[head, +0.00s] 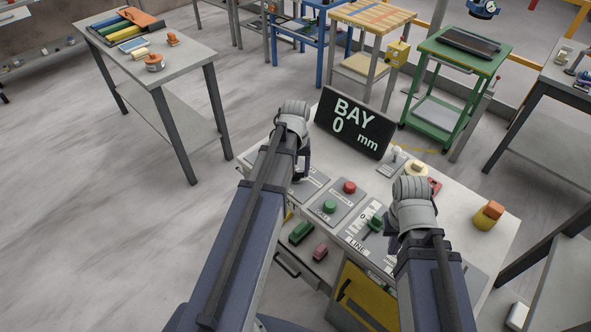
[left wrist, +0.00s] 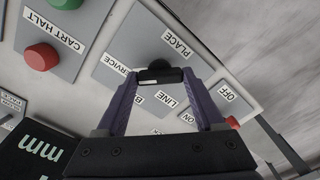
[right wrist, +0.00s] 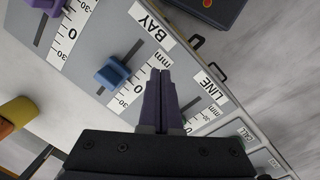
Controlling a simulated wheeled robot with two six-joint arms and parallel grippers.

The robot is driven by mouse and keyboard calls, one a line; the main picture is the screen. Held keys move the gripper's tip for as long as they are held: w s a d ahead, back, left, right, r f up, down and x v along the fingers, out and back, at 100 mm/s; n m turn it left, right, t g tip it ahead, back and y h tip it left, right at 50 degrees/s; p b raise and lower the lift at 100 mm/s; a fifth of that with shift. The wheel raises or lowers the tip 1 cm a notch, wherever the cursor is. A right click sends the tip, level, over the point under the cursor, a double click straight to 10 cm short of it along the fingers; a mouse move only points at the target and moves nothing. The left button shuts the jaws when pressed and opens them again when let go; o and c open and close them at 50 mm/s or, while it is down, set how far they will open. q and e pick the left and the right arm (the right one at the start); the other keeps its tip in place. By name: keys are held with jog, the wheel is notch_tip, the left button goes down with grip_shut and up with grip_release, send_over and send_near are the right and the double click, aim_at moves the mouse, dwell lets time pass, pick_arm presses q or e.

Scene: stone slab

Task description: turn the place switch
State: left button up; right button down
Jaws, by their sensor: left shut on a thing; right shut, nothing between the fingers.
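Which label the knob points at I cannot tell. In the head view my left wrist and arm cover most of the switch. My right gripper (right wrist: 160,75) is shut and empty, over the scale panel between the BAY and LINE labels, beside the blue slider (right wrist: 112,73).
A display (head: 355,122) reading BAY 0 mm stands at the console's back. A red button (head: 349,187) and a green button (head: 329,207) lie between my arms. A green slider handle (head: 376,222) is near my right wrist. An orange-and-yellow object (head: 487,215) stands at the right.

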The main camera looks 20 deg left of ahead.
aim_at(296, 172)
dwell(0.4)
pick_arm(q)
jog(key=o, duration=1.4)
pick_arm(e)
jog(key=shift+r, duration=0.1)
pick_arm(q)
notch_tip(296, 172, up, 8)
jog(key=p, duration=0.8)
pick_arm(e)
notch_tip(296, 172, up, 8)
pick_arm(q)
jog(key=shift+f, duration=0.15)
pick_arm(e)
jog(key=shift+f, duration=0.2)
